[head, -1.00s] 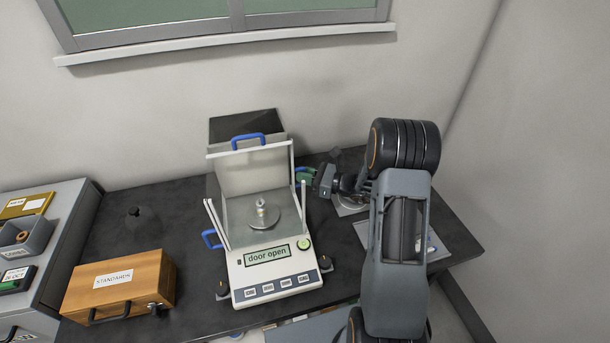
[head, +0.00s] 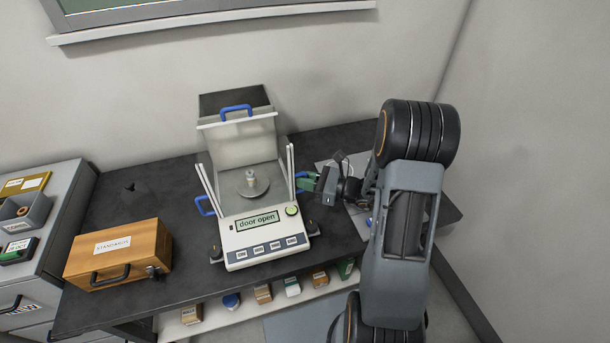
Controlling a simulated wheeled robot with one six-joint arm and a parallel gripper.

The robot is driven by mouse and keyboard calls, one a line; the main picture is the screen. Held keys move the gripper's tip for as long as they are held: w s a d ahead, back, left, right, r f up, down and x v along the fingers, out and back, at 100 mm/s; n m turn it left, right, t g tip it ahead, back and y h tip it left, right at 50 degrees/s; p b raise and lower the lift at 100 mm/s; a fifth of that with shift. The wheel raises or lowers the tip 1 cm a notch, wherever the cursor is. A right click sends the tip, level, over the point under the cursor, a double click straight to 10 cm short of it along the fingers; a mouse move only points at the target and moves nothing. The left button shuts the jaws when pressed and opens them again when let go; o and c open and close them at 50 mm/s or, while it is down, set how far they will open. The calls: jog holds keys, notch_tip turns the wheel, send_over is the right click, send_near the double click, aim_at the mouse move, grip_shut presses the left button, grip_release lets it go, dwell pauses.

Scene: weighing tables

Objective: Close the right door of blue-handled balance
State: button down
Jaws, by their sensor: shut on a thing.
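The blue-handled balance (head: 266,241) stands on the dark table, its display reading "door open". A metal weight (head: 252,178) stands on its round pan (head: 254,188). The right door's blue handle (head: 300,176) is on the balance's right side, about level with the left door's blue handle (head: 203,205). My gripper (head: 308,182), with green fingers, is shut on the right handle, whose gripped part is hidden. The right door's clear pane is hard to see, so any small gap cannot be told. The top blue handle (head: 236,110) is at the back.
A wooden standards box (head: 118,252) sits on the table at left, beside grey drawers (head: 42,255). A shelf below the table (head: 338,280) holds several small boxes. My arm covers the table's right part. The wall is close behind.

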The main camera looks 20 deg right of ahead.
jog(key=shift+s, duration=0.25)
jog(key=shift+f, duration=0.1)
jog(key=c, duration=1.2)
grip_release()
jog(key=shift+s, duration=0.1)
jog(key=b+v, duration=0.2)
jog(key=v, duration=1.2)
jog(key=shift+b, duration=0.3)
